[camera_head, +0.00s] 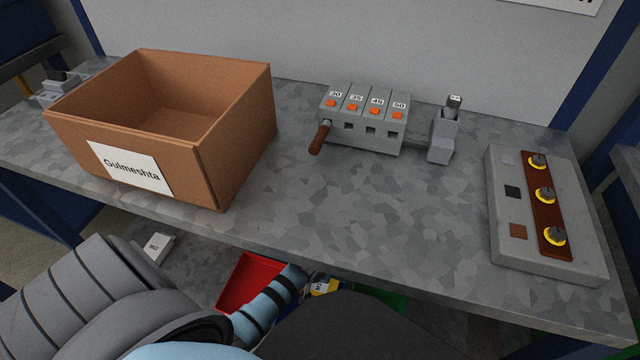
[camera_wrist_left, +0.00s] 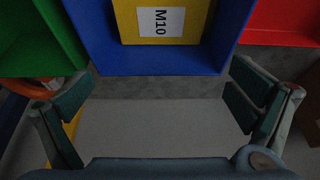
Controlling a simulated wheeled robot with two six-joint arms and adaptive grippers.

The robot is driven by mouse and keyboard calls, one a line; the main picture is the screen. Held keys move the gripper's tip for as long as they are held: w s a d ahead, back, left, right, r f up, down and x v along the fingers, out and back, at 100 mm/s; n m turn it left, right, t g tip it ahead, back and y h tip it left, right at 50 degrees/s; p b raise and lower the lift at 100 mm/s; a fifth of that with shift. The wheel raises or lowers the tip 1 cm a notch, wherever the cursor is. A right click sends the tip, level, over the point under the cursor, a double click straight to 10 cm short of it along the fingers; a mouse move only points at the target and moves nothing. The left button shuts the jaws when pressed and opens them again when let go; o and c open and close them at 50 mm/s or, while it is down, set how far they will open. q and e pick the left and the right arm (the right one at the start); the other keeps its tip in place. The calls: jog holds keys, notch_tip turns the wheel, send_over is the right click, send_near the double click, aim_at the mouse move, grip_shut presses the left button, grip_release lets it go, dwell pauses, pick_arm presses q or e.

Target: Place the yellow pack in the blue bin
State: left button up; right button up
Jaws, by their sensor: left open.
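In the left wrist view, the yellow pack (camera_wrist_left: 165,22) with a white label reading M10 shows inside the blue bin (camera_wrist_left: 150,62), behind its front wall. The top of the pack and bin is cut off by the picture edge. My left gripper (camera_wrist_left: 157,95) is open and empty, its two fingers wide apart in front of the blue bin, not touching the pack. In the head view, a small yellow patch with a label (camera_head: 324,287) shows below the worktop beside my left arm; my left gripper's fingers cannot be made out there. My right gripper is not in view.
A green bin (camera_wrist_left: 38,45) and a red bin (camera_wrist_left: 282,22) flank the blue bin. The grey worktop (camera_head: 350,215) overhangs them. On it are a brown box (camera_head: 230,150), a switch block (camera_head: 365,120) and a knob panel (camera_head: 500,225). A white labelled item (camera_head: 157,246) lies below.

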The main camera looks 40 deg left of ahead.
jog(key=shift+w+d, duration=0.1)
pick_arm(q)
jog(key=shift+r, duration=0.45)
jog(key=p+v, duration=0.8)
jog(key=v, duration=0.4)
jog(key=s+f+m+g, duration=0.2)
jog(key=s+f, duration=1)
jog(key=f, duration=0.4)
jog(key=s+f+m, duration=0.1)
jog(key=s+f, duration=0.2)
jog(key=s, duration=0.5)
jog(key=s+a+f+m+g, duration=0.1)
jog(key=s+f, duration=0.2)
jog(key=s, duration=0.5)
jog(key=shift+s+a+f+h, duration=0.15)
jog(key=shift+a+f+h, duration=0.05)
jog(key=shift+h, duration=0.1)
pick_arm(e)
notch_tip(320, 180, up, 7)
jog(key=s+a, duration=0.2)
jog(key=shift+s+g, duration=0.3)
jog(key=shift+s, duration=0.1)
